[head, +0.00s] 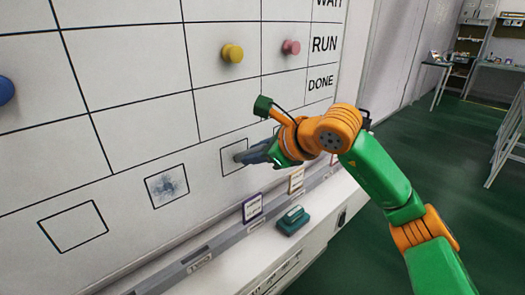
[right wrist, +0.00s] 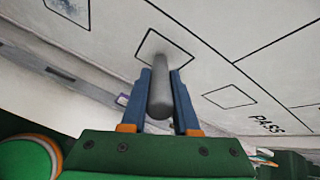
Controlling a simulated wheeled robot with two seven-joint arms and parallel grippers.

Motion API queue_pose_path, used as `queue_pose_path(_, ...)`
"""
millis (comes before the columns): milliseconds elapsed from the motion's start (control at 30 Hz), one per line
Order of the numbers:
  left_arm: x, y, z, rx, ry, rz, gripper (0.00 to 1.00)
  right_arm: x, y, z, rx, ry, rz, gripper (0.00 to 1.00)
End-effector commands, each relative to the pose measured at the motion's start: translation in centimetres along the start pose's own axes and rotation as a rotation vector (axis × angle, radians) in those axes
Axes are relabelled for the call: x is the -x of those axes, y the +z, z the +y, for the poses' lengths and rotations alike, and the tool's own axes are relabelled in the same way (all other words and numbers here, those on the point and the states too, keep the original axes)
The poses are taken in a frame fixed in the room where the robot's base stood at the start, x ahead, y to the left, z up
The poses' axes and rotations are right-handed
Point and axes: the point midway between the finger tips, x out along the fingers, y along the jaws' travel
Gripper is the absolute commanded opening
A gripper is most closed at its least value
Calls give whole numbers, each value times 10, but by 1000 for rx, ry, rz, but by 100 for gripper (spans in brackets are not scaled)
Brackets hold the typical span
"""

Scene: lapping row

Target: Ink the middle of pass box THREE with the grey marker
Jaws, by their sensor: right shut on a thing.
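My right gripper (head: 262,152) is shut on the grey marker (right wrist: 160,95), which lies between its blue fingers and points at the white board. The marker's far end is over the pass box (head: 229,166) that is third from the left, a black square outline; this box also shows in the right wrist view (right wrist: 141,53). I cannot tell whether the tip touches the board, and the fingers and marker hide part of the box. The second box (head: 167,187) holds a blue-grey ink smudge. The leftmost box (head: 72,227) is blank. My left gripper is not in view.
Another blank box (right wrist: 230,96) lies beside the "PASS" label. Yellow (head: 232,53), pink (head: 291,47) and blue (head: 5,90) magnets sit higher on the board. Below, a grey rail (head: 222,240) bears small cards, and a green eraser-like block (head: 292,220) rests on the ledge.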

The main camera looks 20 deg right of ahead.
Motion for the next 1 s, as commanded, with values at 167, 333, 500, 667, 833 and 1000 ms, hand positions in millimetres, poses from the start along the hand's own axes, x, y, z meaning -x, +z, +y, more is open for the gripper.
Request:
queue_pose_path(167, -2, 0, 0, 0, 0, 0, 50, -1, 7, 14, 4, 1, -1, 0)
queue_pose_path(333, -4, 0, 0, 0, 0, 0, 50, -1, 16, 30, 2, 1, -1, 0)
queue_pose_path(500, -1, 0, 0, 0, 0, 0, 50, 2, 20, 31, 0, -1, 0, 0)
queue_pose_path(667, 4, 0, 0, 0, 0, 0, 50, 6, 24, 25, -1, 0, 1, 0)
queue_pose_path(833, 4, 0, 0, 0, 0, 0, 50, 5, 13, 7, -4, -1, 3, 0)
queue_pose_path(1000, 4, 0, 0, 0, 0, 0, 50, 5, 8, -4, -1, 0, 1, 0)
